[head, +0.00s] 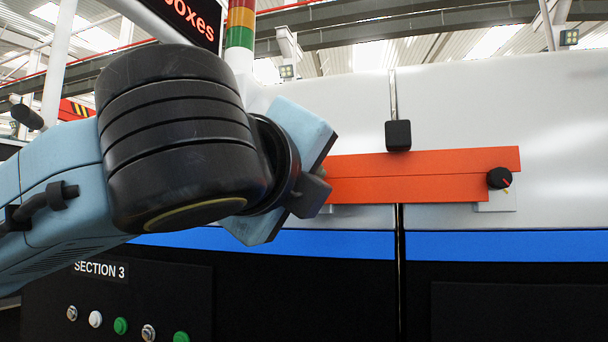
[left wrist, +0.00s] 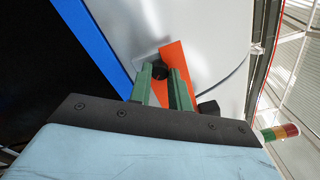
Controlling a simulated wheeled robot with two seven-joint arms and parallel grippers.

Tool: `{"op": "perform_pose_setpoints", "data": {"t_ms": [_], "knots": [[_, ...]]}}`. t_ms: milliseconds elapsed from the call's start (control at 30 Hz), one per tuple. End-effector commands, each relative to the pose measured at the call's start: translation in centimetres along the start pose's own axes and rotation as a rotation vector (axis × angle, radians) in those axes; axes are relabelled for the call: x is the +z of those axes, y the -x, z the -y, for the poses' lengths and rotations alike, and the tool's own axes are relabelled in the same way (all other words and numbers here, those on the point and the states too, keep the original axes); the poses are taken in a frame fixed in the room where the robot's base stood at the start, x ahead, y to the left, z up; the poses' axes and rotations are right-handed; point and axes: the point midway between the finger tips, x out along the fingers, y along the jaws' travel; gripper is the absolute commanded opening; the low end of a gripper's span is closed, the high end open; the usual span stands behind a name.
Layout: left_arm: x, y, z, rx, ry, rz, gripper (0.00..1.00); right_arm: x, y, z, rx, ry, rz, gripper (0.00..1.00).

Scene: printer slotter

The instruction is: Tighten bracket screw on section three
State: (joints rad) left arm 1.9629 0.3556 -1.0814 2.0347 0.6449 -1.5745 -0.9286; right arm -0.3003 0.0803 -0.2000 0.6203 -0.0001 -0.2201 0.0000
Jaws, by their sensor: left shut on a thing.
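The bracket is a long orange bar (head: 420,176) across the pale upper panel of the machine. A black knob-like screw with a red mark (head: 499,178) sits at its right end, with no gripper near it. My left gripper (head: 318,188) is at the bar's left end and hides that end in the head view. In the left wrist view, its green fingers (left wrist: 162,88) are shut on another black knob screw (left wrist: 160,70) beside the orange bar (left wrist: 175,62). My right gripper is in neither view.
A black block (head: 398,135) sits above the bar at the panel seam. Below a blue stripe (head: 500,242), a dark panel carries the "SECTION 3" label (head: 101,269) and several buttons (head: 120,325). A signal tower (head: 241,22) stands behind my left arm.

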Motion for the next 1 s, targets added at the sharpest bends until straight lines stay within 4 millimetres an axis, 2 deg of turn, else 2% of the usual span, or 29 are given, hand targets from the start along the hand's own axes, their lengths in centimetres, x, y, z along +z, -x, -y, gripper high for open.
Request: {"op": "perform_pose_setpoints", "data": {"t_ms": [233,667,700,800,867,1000], "knots": [[-0.01,-0.01,0.01,0.0,-0.059,0.0,0.0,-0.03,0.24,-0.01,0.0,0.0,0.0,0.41],[-0.02,-0.01,0.0,-0.001,-0.068,-0.001,0.0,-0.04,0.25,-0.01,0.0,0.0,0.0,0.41],[-0.02,-0.01,0.0,-0.001,-0.067,-0.001,0.21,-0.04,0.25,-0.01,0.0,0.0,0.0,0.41],[-0.02,-0.01,0.0,-0.001,-0.067,-0.001,0.34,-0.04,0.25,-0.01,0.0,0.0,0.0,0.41],[-0.02,-0.01,0.0,0.0,-0.067,-0.001,0.41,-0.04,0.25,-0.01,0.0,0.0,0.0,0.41],[-0.01,-0.01,0.0,-0.001,-0.067,0.0,0.41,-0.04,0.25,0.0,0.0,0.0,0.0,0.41]]}}
